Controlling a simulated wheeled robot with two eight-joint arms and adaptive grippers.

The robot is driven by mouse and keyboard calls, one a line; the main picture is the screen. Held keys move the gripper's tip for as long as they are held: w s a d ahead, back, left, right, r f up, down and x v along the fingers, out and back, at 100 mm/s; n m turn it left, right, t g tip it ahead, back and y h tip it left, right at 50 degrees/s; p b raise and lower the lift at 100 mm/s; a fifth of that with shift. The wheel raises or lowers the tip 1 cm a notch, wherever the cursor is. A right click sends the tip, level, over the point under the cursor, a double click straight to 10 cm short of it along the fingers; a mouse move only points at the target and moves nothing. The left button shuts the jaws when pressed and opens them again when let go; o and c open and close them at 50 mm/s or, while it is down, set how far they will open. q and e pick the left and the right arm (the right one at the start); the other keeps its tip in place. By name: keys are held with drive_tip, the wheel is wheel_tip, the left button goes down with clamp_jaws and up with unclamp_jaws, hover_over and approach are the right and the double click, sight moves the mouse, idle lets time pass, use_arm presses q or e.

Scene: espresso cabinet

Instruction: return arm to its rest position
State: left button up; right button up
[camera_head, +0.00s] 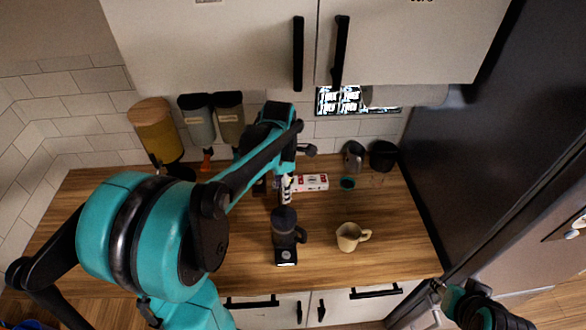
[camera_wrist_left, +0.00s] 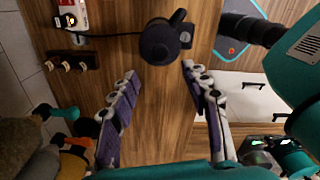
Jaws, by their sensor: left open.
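My left arm comes in from the left of the head view and reaches over the wooden counter. My left gripper (camera_head: 286,190) hangs over the counter behind a dark kettle-like appliance (camera_head: 285,224). In the left wrist view the gripper (camera_wrist_left: 159,72) has its two fingers wide apart with nothing between them but bare counter. The dark appliance (camera_wrist_left: 160,42) lies just beyond the fingertips there, apart from them. Part of my right arm (camera_head: 485,308) shows at the lower right of the head view; its fingers cannot be made out.
A cream pitcher (camera_head: 348,237) stands right of the appliance. A red-and-white box (camera_head: 312,182) lies behind it. Canisters (camera_head: 198,120) hang on the left wall, beside a yellow container (camera_head: 156,130). Cabinets (camera_head: 215,45) overhang the counter. A dark fridge (camera_head: 480,130) bounds the right.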

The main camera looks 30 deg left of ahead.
use_arm(q)
drive_tip(key=shift+s+d+f+m+b, duration=0.1)
drive_tip(key=shift+d+f+m+b, duration=0.05)
drive_tip(key=shift+f+m+b, duration=0.2)
drive_tip(key=s+d+f+m+t+b, duration=0.3)
drive_tip(key=s+d+f+m+b, duration=0.2)
drive_tip(key=f+m+b, duration=0.4)
drive_tip(key=s+d+f+m+t+b, duration=0.4)
drive_tip(key=f+m+b, duration=0.4)
drive_tip(key=m+b, duration=0.4)
drive_tip(key=s+d+m, duration=0.1)
drive_tip(key=m, duration=0.4)
drive_tip(key=shift+s+d+f+m, duration=0.2)
drive_tip(key=shift+s+f+m, duration=0.15)
drive_tip(key=shift+f, duration=0.05)
